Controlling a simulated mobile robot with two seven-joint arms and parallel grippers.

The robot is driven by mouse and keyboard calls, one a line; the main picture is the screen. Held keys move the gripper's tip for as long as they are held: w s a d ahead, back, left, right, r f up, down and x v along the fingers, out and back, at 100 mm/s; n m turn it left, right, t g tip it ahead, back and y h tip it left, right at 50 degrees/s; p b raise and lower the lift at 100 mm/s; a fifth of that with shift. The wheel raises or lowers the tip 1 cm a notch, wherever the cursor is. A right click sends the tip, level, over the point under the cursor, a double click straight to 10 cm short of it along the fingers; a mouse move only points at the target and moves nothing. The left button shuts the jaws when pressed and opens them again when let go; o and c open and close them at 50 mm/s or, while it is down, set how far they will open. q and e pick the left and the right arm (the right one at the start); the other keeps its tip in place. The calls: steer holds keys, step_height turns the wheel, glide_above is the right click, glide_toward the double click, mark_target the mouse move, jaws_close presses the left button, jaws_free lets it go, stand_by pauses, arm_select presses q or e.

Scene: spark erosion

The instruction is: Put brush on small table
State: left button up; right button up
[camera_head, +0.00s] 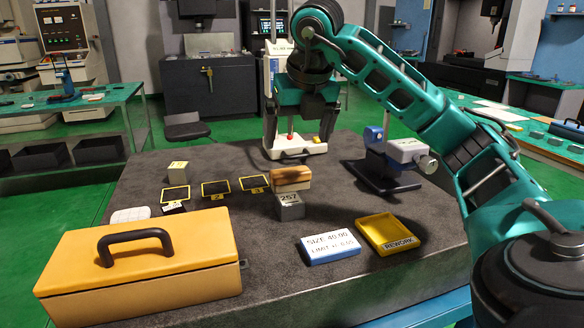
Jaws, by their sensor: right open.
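A tan wooden block-shaped thing (292,174), which looks like the brush, rests on or against a grey metal block marked 257 (289,208) near the middle of the dark granite surface plate (300,290). I cannot make out bristles. My right gripper (299,138) hangs fingers down over the far part of the plate, beyond the brush. It is open and appears empty, in front of or above a white-based stand (293,150). A green-topped table (70,107) stands at the left; I cannot tell whether it is the small table. My left gripper is not in view.
A yellow toolbox (140,270) fills the plate's front left. A blue-white size sign (329,247) and yellow rework tray (388,233) lie at front right. A blue-grey instrument (390,160) stands behind them. Black tiles with yellow frames (215,189) sit at left.

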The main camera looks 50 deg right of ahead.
mark_target(291, 172)
steer(key=b+x, duration=0.1)
steer(key=x, duration=0.6)
steer(key=shift+d, duration=0.1)
steer(key=shift+b+x, duration=0.75)
steer(key=shift+x, duration=1.95)
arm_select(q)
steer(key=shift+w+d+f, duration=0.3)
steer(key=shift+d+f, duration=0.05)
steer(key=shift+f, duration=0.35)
arm_select(e)
steer(key=shift+w+d+r, duration=0.1)
steer(key=shift+d, duration=0.05)
steer(key=shift+c, duration=0.2)
steer(key=c, duration=0.7)
steer(key=shift+c, duration=0.2)
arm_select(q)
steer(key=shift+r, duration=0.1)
arm_select(e)
steer(key=shift+r, duration=0.15)
